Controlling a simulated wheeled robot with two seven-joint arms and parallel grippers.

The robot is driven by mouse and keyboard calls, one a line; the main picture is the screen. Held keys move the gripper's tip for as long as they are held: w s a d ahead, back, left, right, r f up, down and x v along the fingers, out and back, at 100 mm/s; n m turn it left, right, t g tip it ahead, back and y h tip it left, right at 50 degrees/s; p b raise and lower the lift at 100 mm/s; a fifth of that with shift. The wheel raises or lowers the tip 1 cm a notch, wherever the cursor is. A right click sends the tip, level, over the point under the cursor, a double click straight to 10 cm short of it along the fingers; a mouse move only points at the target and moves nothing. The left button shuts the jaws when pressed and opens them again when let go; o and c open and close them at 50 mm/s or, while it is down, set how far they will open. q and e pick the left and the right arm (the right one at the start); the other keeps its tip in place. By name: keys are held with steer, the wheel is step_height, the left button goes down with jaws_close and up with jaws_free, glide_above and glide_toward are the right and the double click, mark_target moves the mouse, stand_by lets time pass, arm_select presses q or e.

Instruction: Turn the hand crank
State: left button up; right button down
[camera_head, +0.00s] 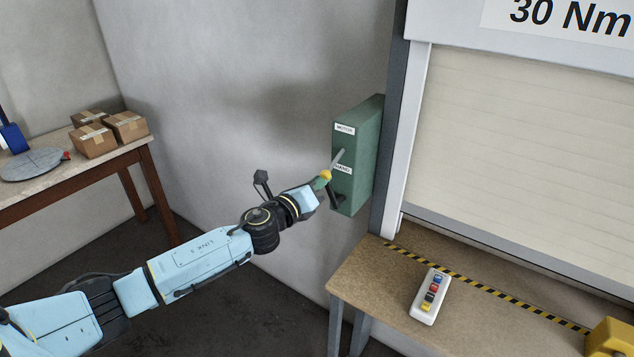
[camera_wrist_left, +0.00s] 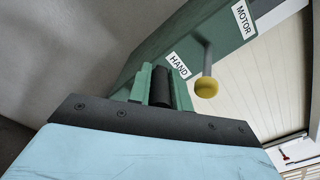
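A green box (camera_head: 362,143) on the wall beside the shutter carries the labels MOTOR and HAND. A grey lever with a yellow knob (camera_head: 326,174) sticks out of it by the HAND label; the knob also shows in the left wrist view (camera_wrist_left: 207,87). The hand crank (camera_head: 337,199) is a dark arm low on the box, partly hidden by my left gripper (camera_head: 319,185). In the left wrist view, the green fingers of my left gripper (camera_wrist_left: 161,88) close on both sides of the crank's black grip (camera_wrist_left: 160,86). My right gripper is not in view.
The cream shutter (camera_head: 530,150) is at the right, under a "30 Nm" sign. A bench (camera_head: 375,285) below holds a white button box (camera_head: 430,296) and a yellow object (camera_head: 608,338). A table with cardboard boxes (camera_head: 125,127) stands far left. The yellow knob is close beside my left fingers.

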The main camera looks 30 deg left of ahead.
arm_select(q)
steer(key=o, duration=0.4)
steer(key=shift+d, duration=0.1)
steer(key=shift+o, duration=0.2)
steer(key=s+a+b, duration=0.2)
steer(key=s, duration=1.1)
steer(key=shift+s, duration=0.15)
steer(key=shift+c, duration=0.2)
